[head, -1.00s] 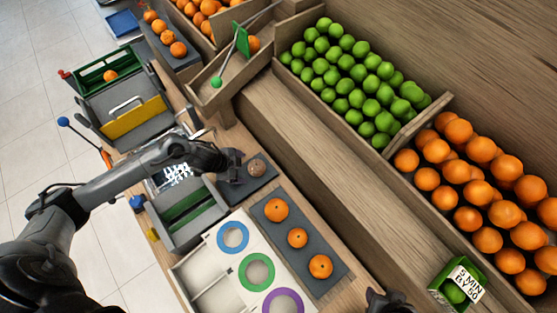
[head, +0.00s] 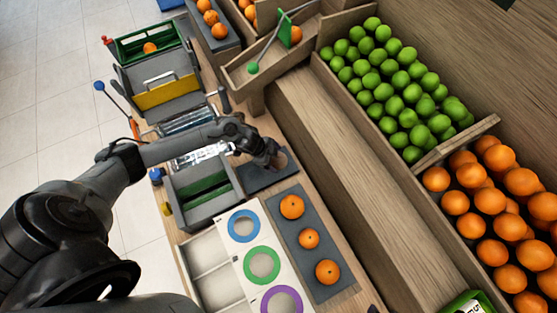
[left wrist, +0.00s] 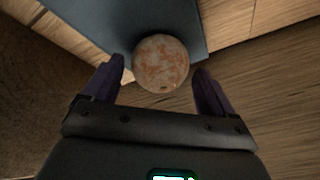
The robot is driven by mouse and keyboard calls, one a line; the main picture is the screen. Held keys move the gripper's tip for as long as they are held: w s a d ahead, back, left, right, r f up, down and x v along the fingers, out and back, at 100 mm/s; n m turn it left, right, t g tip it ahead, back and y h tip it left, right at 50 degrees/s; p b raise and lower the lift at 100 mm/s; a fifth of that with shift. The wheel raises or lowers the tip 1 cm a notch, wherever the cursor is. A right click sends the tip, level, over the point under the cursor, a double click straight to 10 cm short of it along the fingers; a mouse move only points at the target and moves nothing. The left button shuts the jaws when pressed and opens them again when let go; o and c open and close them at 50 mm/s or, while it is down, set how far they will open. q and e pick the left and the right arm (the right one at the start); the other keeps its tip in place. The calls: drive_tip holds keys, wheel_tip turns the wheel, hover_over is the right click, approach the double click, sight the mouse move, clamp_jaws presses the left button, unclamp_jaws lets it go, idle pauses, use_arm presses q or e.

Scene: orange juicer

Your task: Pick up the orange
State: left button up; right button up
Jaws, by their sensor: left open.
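A dull, mottled pale-orange fruit (left wrist: 161,62) rests on a dark blue-grey mat (left wrist: 95,22) in the left wrist view. My left gripper (left wrist: 158,68) is open, with its two dark fingers on either side of the fruit's near half. In the head view my left gripper (head: 275,160) is over that mat (head: 262,180) and mostly hides the fruit. Three bright oranges (head: 309,238) lie in a row on another grey mat (head: 333,292). Only a small dark tip, perhaps of my right gripper (head: 373,309), shows at the bottom edge.
A white board with coloured rings (head: 237,262) lies beside the three oranges. A grey box with green slots (head: 207,200) stands left of my left gripper. Bins of green limes (head: 400,85) and oranges (head: 500,210) line the right. A sloped wooden chute (head: 270,62) stands behind.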

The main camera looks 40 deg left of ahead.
use_arm(q)
drive_tip(key=shift+x, duration=1.15)
drive_tip(key=shift+c, duration=0.3)
drive_tip(key=shift+r, duration=0.1)
drive_tip(key=c, duration=0.8)
